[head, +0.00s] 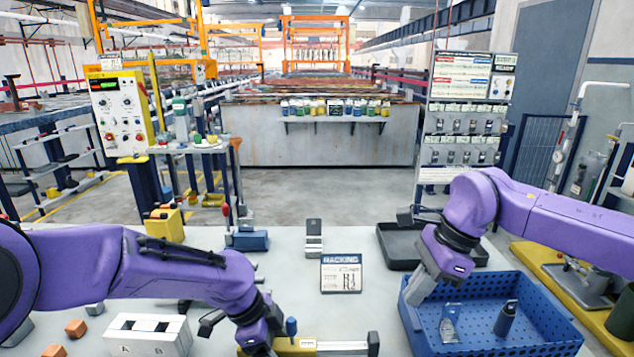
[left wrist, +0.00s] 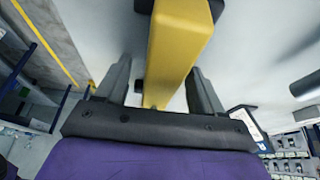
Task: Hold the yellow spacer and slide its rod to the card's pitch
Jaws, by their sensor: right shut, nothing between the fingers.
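The yellow spacer (head: 304,343) lies at the table's near edge, with a pale rod reaching right to a dark end piece (head: 373,343). A blue knob (head: 291,327) stands by its body. My left gripper (head: 262,352) is at the spacer's left part, its fingertips largely hidden in the head view. In the left wrist view, the yellow body (left wrist: 180,45) lies between my two fingers, with a gap at the left finger. My right gripper (head: 419,291) is shut and empty over the blue crate's left side.
A white block marked A and B (head: 147,335) and several orange cubes (head: 76,328) lie left.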

